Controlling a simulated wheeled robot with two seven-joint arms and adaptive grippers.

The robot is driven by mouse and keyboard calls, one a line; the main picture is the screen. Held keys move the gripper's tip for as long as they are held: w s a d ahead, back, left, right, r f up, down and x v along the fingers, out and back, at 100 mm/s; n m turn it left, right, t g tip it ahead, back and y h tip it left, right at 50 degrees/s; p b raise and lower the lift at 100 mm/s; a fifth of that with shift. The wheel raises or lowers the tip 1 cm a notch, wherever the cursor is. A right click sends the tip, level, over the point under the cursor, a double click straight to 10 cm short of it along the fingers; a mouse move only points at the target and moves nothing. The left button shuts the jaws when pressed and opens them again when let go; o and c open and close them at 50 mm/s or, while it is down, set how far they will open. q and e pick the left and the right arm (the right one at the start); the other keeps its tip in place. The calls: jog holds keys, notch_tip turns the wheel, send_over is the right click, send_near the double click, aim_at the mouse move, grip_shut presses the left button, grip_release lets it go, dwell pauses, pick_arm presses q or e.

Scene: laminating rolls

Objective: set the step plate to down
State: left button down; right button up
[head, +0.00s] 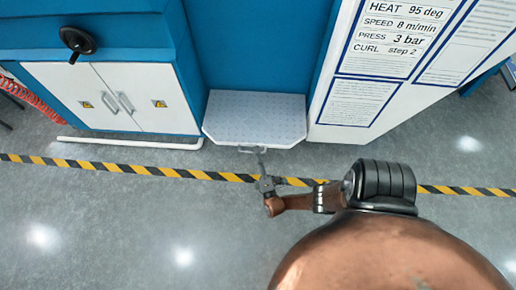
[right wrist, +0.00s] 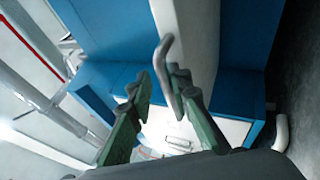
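The step plate (head: 255,115) is a pale grey textured panel with cut front corners, between the white cabinet and the sign panel in the head view. Its tilt is hard to judge from above. A small grey handle (head: 245,150) sits at its front edge. My right gripper (head: 261,163) is at this handle. In the right wrist view, the green fingers of my right gripper (right wrist: 160,92) are apart. The bent grey handle (right wrist: 162,55) reaches between them, close to the right-hand finger; contact cannot be told. My left gripper is not in view.
A white double-door cabinet (head: 110,97) with a black knob (head: 77,41) above stands left. A white sign panel (head: 375,60) stands right. A yellow-black floor stripe (head: 130,168) runs in front. The grey floor before it is clear.

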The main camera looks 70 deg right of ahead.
jog(key=v, duration=0.7)
jog(key=shift+a, duration=0.25)
jog(key=shift+s+d+f, duration=0.1)
jog(key=shift+s, duration=0.1)
